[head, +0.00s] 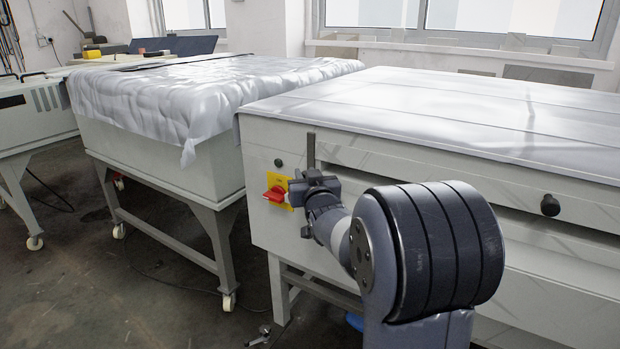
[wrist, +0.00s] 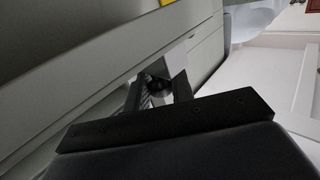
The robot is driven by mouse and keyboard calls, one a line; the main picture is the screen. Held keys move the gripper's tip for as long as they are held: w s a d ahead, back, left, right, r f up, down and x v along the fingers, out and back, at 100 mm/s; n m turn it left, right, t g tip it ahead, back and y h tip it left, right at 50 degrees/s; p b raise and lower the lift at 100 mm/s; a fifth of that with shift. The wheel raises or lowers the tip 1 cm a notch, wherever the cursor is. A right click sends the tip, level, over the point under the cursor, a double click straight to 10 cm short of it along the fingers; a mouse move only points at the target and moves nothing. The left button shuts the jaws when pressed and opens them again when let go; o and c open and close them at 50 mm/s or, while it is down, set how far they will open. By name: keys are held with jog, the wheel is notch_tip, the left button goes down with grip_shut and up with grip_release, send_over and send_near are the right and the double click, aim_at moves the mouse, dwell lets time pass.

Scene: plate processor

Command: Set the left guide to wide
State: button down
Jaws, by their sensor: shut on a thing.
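My gripper (head: 313,181) is at the left end of the front of the right-hand machine, just right of the red switch. In the wrist view its two fingers (wrist: 158,92) stand on either side of a dark round knob (wrist: 158,83), and the gripper is shut on it. I take this knob to be the left guide's. In the head view the gripper and arm hide it, so its exact setting cannot be read. A matching black knob (head: 550,205) stands on the right part of the same front, apart from the gripper.
A red rotary switch (head: 276,194) on a yellow plate is close left of my gripper. A dark upright bar (head: 311,150) shows just above the gripper. A cloth-covered table (head: 165,160) stands left, across a narrow gap of floor.

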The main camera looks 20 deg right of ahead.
jog(key=shift+a+r, duration=0.1)
jog(key=shift+r, duration=0.05)
jog(key=c, duration=1.3)
grip_release()
jog(key=shift+w+a, duration=0.15)
jog(key=shift+o, duration=0.2)
jog(key=shift+d+f, duration=0.2)
